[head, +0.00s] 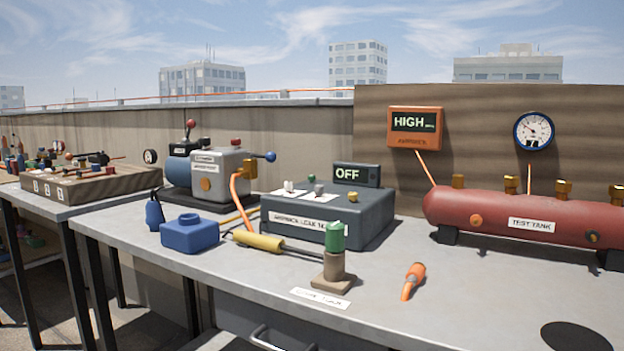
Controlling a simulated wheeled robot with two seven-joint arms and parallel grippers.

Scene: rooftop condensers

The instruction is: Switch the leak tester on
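The leak tester (372,228) is a dark grey-green box in the middle of the bench, with a label on its front that is partly hidden. Its display (357,174) at the back reads OFF. On its top are a small white switch-like part (289,186), a grey one (319,188) and a brass fitting (352,197). A small green knob or lamp (311,178) shows behind them. Which part is the power switch, I cannot tell. Neither of my grippers is in the head view.
A yellow-handled probe (258,241) and a green-topped stand (334,268) are in front of the tester. A blue container (190,233) and a pump (222,170) are left. An orange tool (413,280) and red test tank (480,213) are right. The bench front right is mostly clear.

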